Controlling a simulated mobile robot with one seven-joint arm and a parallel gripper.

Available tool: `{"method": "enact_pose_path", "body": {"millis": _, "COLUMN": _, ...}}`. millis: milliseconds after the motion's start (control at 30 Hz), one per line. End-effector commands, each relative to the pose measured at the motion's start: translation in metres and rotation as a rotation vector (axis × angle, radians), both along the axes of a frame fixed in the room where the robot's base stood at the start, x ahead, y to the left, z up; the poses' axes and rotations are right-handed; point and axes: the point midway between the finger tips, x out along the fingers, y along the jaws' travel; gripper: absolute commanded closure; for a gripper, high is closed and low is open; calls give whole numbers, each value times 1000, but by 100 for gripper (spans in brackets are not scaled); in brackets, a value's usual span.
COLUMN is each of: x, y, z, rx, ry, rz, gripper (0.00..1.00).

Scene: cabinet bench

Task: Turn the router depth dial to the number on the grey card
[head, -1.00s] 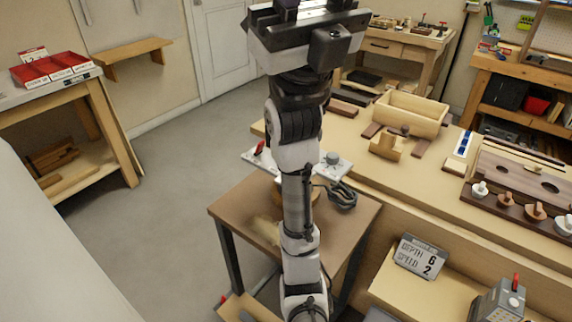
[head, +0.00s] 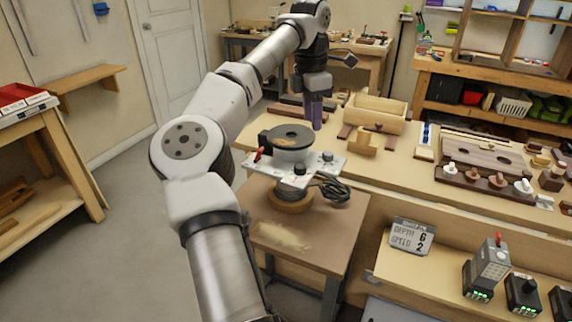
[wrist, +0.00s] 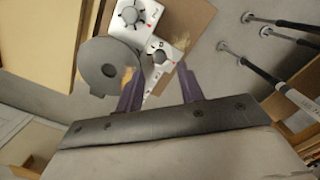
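The router (head: 291,143) stands on a small brown table, with a dark round top and a white plate (head: 258,167). Two dials show on the plate, one at its right end (head: 327,156) and one nearer the front (head: 299,169). In the wrist view they are a dial at the top (wrist: 130,14) and a lower dial (wrist: 159,56). I cannot tell which is the depth dial. The grey card (head: 411,238) reads DEPTH 6, SPEED 2. My gripper (head: 315,127) points down above and behind the router; its purple fingers (wrist: 161,82) are apart and empty.
A black cable (head: 334,190) lies coiled right of the router. A red lever (head: 258,154) sticks up at the plate's left. The long bench behind holds a wooden box (head: 375,114) and blocks. Chargers (head: 522,291) stand on the shelf at right.

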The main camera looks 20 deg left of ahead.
Motion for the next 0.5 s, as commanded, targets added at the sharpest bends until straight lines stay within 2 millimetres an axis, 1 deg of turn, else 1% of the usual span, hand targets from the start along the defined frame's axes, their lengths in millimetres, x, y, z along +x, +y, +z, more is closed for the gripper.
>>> {"method": "enact_pose_path", "body": {"millis": 33, "x": -4, "y": 12, "z": 2, "rx": 34, "ry": 19, "rz": 21, "gripper": 62}}
{"method": "enact_pose_path", "body": {"millis": 100, "x": -8, "y": 21, "z": 2, "rx": 56, "ry": 34, "rz": 35, "gripper": 62}}
{"method": "enact_pose_path", "body": {"millis": 167, "x": -9, "y": 24, "z": -1, "rx": 62, "ry": 40, "rz": 39, "gripper": 62}}
{"method": "enact_pose_path", "body": {"millis": 233, "x": -9, "y": 24, "z": -8, "rx": 62, "ry": 40, "rz": 40, "gripper": 62}}
{"method": "enact_pose_path", "body": {"millis": 367, "x": -9, "y": 23, "z": -31, "rx": 59, "ry": 40, "rz": 37, "gripper": 62}}
{"method": "enact_pose_path", "body": {"millis": 500, "x": -9, "y": 22, "z": -61, "rx": 57, "ry": 41, "rz": 36, "gripper": 62}}
